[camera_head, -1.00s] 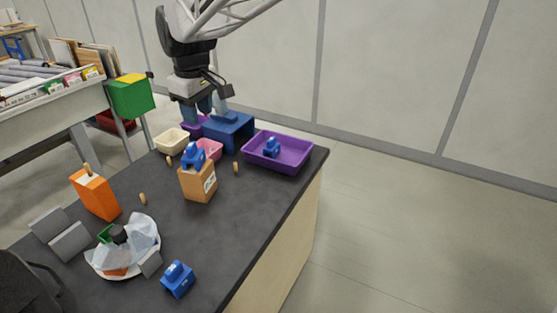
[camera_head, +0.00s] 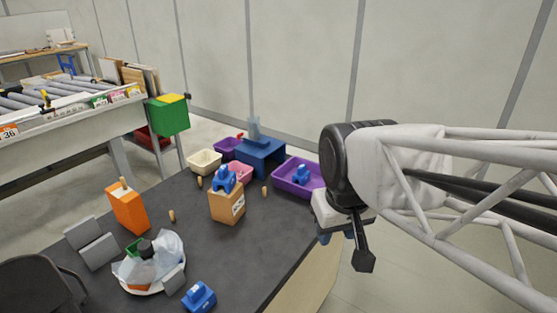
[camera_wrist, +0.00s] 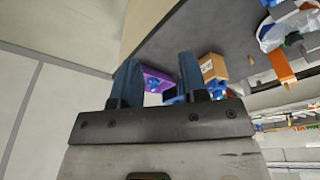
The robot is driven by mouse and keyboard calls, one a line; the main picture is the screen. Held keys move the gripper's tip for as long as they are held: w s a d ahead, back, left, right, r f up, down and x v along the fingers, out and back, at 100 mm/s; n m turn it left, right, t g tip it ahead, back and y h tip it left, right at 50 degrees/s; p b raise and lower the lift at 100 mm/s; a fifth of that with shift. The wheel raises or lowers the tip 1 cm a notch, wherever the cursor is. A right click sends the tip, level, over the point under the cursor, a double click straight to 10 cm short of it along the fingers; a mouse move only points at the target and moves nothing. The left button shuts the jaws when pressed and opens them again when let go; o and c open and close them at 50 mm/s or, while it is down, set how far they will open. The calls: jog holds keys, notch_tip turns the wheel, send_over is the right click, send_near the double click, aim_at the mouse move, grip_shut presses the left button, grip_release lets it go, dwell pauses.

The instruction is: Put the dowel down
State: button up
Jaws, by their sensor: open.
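Several small tan dowels show in the head view. One stands on the dark tabletop left of the cardboard-coloured block (camera_head: 227,206); this dowel (camera_head: 172,216) is apart from other things. A second dowel (camera_head: 199,182) stands near the cream bin, and a third dowel (camera_head: 264,191) stands right of the block. Another dowel (camera_head: 123,183) sticks up from the orange block (camera_head: 128,210). My gripper (camera_head: 336,236) hangs off the table's right edge. In the wrist view its blue fingers (camera_wrist: 158,75) are apart with nothing between them.
A purple tray (camera_head: 287,188) holds a blue piece at the table's right edge. A white bowl (camera_head: 137,288) with plastic wrap lies in front. Floor is clear right of the table.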

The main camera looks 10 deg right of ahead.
jog(key=shift+m, duration=0.5)
jog(key=s+f, duration=0.1)
jog(key=s+d+f, duration=0.1)
jog(key=s, duration=0.1)
jog(key=shift+s, duration=0.2)
jog(key=shift+o, duration=0.5)
jog(key=shift+w, duration=0.15)
